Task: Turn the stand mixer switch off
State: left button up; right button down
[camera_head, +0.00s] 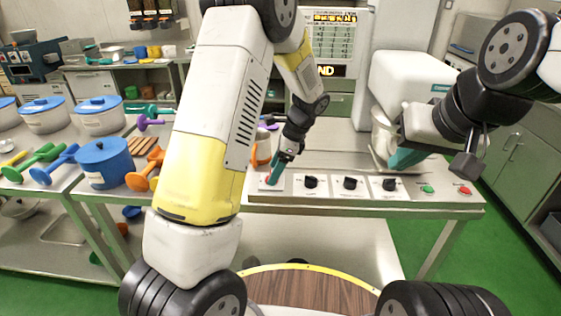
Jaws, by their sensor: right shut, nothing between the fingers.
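The white stand mixer (410,72) stands at the back right of the bench, its metal bowl (382,128) partly hidden. A control panel (330,196) runs along the bench's front edge. At its left end is a small switch plate with something red (268,180); three black knobs (350,183) follow to the right. The labels are too small to read. My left gripper (276,172) points down at the left switch plate, its teal fingertips at or just above it. Contact and finger gap are unclear. My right gripper (400,159) is shut and empty, in front of the mixer bowl.
A green button (428,189) and a red button (464,190) sit at the panel's right end. A blue pot (104,164) and several coloured utensils crowd the left bench. A round wooden surface (315,291) lies below. Green floor (480,250) is clear at the right.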

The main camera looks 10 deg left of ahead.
pick_arm(q)
jog(key=shift+x, duration=0.75)
jog(key=c, duration=1.4)
jog(key=shift+o, duration=0.2)
